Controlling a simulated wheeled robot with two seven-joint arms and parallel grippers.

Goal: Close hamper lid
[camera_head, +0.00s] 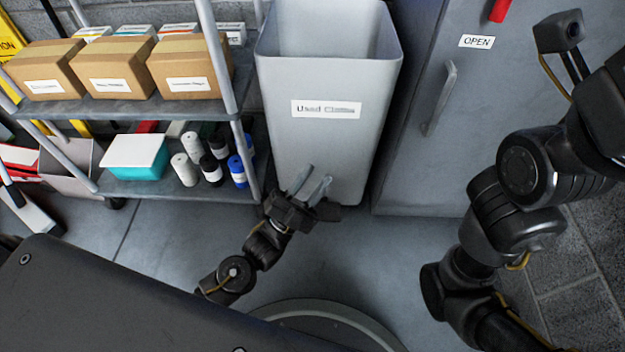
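The hamper (330,150) is a tall, light grey bin with a printed label on its front, partly legible as "Used". Its top is open and I see into its inside. Its back rim is cut by the top edge of the view, and no lid shows. My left gripper (311,180) is low in front of the hamper's lower front face. Its two fingers point up and stand a little apart, with nothing between them. I cannot tell whether they touch the hamper. My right arm is at the right, but its gripper fingers are not in view.
The floor in front is clear.

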